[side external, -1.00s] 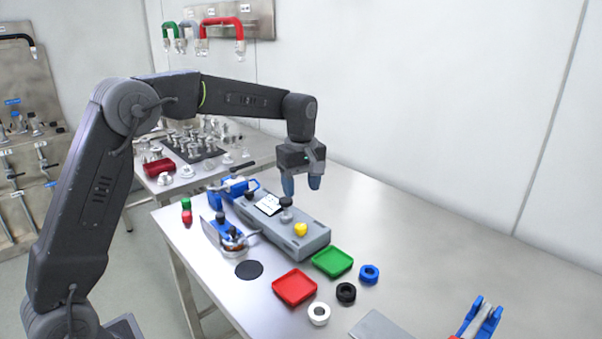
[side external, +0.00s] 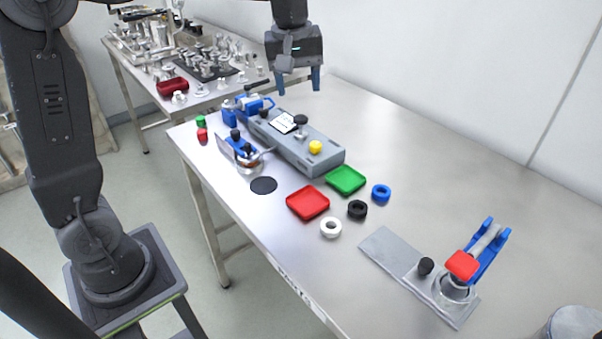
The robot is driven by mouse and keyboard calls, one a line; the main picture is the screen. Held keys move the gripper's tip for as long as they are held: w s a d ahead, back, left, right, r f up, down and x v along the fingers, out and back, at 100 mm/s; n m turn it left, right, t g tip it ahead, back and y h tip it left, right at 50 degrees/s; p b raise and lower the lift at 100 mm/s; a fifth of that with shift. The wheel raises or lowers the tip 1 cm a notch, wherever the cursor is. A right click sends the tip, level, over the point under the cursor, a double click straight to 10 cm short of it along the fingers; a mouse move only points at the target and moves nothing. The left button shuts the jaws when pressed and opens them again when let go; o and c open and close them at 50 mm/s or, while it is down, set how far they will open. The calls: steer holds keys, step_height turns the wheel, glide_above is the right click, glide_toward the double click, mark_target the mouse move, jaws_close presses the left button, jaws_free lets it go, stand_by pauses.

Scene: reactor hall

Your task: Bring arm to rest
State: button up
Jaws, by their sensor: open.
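My gripper (side external: 298,86) hangs from the arm at the top middle of the side external view, fingers pointing down. Its blue fingertips are apart with nothing between them. It is above the back part of the steel table (side external: 420,185), over or behind the grey fixture block (side external: 295,150); the exact height is hard to tell. The upper arm links run out of the picture at the top.
The block carries a yellow knob (side external: 315,147) and black knobs. Nearby are a red tray (side external: 308,203), a green tray (side external: 346,180), and blue (side external: 381,193), black (side external: 357,210) and white (side external: 331,227) rings. A blue-handled clamp device (side external: 470,270) stands front right.

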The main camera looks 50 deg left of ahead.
steer(key=s+d+f+m+t, duration=0.2)
steer(key=s+m, duration=0.3)
steer(key=s, duration=0.5)
steer(key=s+d+f+m+t, duration=0.2)
steer(key=s+m, duration=0.4)
steer(key=s, duration=0.5)
